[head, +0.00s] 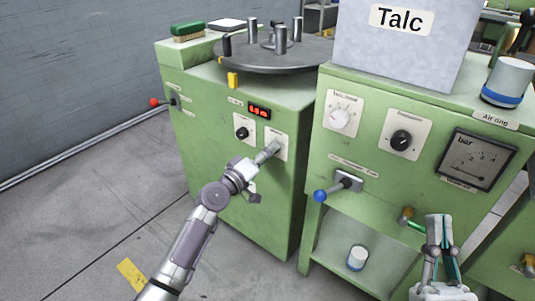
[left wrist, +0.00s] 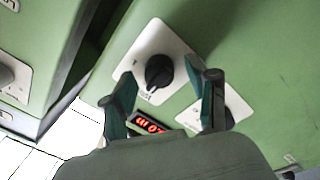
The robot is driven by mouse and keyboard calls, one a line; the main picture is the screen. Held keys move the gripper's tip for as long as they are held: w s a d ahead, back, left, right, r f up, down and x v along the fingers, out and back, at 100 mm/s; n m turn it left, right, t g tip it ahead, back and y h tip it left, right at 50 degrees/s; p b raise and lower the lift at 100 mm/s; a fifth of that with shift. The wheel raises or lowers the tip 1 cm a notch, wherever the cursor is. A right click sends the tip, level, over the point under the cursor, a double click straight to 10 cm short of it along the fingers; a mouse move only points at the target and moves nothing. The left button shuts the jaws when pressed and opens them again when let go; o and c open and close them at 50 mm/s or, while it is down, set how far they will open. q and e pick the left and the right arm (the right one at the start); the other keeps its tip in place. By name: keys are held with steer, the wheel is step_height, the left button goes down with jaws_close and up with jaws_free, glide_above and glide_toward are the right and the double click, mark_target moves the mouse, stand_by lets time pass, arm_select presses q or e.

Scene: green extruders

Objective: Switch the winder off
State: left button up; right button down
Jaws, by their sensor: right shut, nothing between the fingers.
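The winder (head: 218,145) is the green cabinet at the left of the head view, with a dark disc on top. On its front, a white plate (head: 283,150) at the right carries a black rotary switch (left wrist: 158,72), seen in the left wrist view and hidden by my gripper in the head view. My left gripper (head: 270,150) is at this plate. Its fingers (left wrist: 167,82) are open, one on each side of the switch; I cannot tell whether they touch it. My right gripper (head: 439,222) is shut and empty, in front of the right-hand cabinet.
A second black knob (head: 242,132) and a lit red display (head: 259,111) are beside the switch. A red-tipped lever (head: 156,102) is on the winder's left side. The neighbouring cabinet (head: 375,166) has a protruding blue-tipped lever (head: 320,196). Floor is free at left.

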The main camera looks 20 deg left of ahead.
arm_select(q)
steer(key=v, duration=1.2)
stand_by(0.3)
